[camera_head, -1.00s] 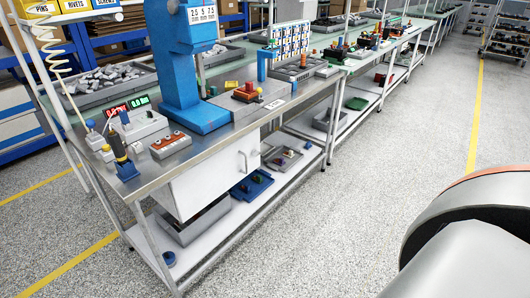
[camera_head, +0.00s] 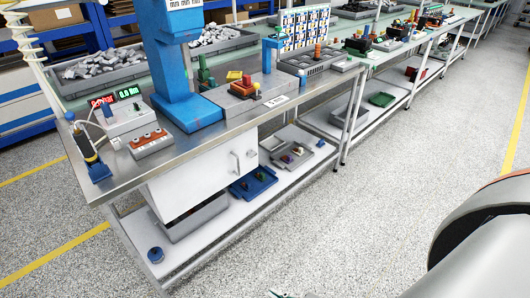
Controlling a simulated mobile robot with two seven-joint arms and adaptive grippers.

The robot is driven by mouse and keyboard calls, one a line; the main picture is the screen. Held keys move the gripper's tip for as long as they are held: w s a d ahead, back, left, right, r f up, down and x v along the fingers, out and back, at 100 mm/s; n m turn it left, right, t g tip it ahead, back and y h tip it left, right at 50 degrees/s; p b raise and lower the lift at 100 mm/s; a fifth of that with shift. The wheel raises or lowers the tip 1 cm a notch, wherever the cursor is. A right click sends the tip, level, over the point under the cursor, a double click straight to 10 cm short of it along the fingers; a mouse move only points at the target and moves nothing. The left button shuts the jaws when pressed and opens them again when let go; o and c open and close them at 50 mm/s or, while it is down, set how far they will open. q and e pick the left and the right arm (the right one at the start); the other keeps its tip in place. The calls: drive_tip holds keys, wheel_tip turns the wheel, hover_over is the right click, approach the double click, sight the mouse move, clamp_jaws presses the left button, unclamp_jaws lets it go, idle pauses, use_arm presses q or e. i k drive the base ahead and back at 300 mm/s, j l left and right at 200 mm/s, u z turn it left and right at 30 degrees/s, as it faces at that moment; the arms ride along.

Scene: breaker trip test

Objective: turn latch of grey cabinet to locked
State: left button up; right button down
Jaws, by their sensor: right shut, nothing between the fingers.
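The grey cabinet (camera_head: 195,184) is a pale box under the near workbench, with its door shut. A pale upright handle (camera_head: 236,163) is on the door, and a small part that may be the latch (camera_head: 251,154) sits near its right edge; its setting is too small to tell. Only the tip of my right gripper (camera_head: 281,294) shows at the bottom edge, shut and empty, well below and in front of the cabinet. My right arm fills the lower right corner. My left gripper is out of view.
The steel bench top (camera_head: 215,133) overhangs the cabinet. A blue press (camera_head: 178,70) stands on it. On the lower shelf are a blue tray (camera_head: 252,185), a grey tray (camera_head: 290,158) and a blue disc (camera_head: 155,255). The speckled floor before the bench is clear.

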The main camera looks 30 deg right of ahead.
sight(251, 154)
drive_tip(key=i+l, duration=0.1)
drive_tip(key=l, duration=0.6)
drive_tip(key=i+l, duration=0.1)
drive_tip(key=l, duration=0.6)
drive_tip(key=i+l, duration=0.1)
drive_tip(key=l, duration=0.65)
drive_tip(key=i+l, duration=0.1)
drive_tip(key=l, duration=0.6)
drive_tip(key=i+l, duration=0.1)
drive_tip(key=l, duration=0.6)
drive_tip(key=i+l, duration=0.15)
drive_tip(key=l, duration=0.55)
